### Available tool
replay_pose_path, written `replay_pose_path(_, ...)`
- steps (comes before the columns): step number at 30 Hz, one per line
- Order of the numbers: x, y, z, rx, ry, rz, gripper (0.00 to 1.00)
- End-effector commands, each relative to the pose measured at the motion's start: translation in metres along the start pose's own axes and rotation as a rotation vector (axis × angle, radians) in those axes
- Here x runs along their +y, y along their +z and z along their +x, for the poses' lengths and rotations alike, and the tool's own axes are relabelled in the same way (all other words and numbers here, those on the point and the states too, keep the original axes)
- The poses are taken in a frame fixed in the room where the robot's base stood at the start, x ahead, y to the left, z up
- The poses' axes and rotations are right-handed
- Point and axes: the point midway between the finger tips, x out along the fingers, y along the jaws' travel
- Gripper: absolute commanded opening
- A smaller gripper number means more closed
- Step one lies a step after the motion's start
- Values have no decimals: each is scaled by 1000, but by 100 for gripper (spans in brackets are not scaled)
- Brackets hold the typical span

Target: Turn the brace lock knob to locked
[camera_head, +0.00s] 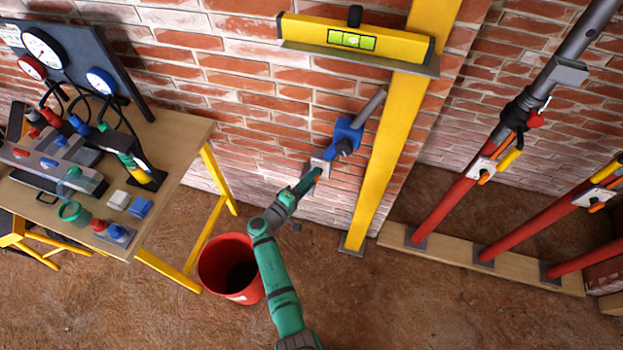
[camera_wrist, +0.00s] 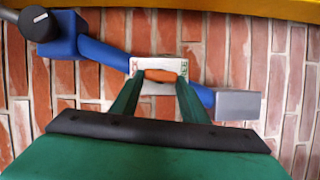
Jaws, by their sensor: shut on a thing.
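The blue brace (camera_head: 346,137) is on the brick wall beside the yellow post, with a grey tube rising from it. In the wrist view its blue body (camera_wrist: 60,35) carries a dark round end with a white mark. A white plate (camera_wrist: 158,63) on the brace has small red marks at left and green marks at right. An orange bar-shaped knob (camera_wrist: 160,75) lies across this plate. My gripper (camera_wrist: 158,83) is shut on the orange knob, one green finger on each side. In the head view my gripper (camera_head: 311,180) hides the knob.
A yellow post (camera_head: 386,135) and a spirit level (camera_head: 355,40) are close right and above. A cluttered table (camera_head: 180,140) with gauges is at left. Red props (camera_head: 445,212) stand on a board at right.

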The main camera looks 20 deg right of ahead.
Motion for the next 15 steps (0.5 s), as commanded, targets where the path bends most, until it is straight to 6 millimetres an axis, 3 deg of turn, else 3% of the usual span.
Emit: replay_pose_path(15, -2, -1, 0, 3, 52, -124, 18)
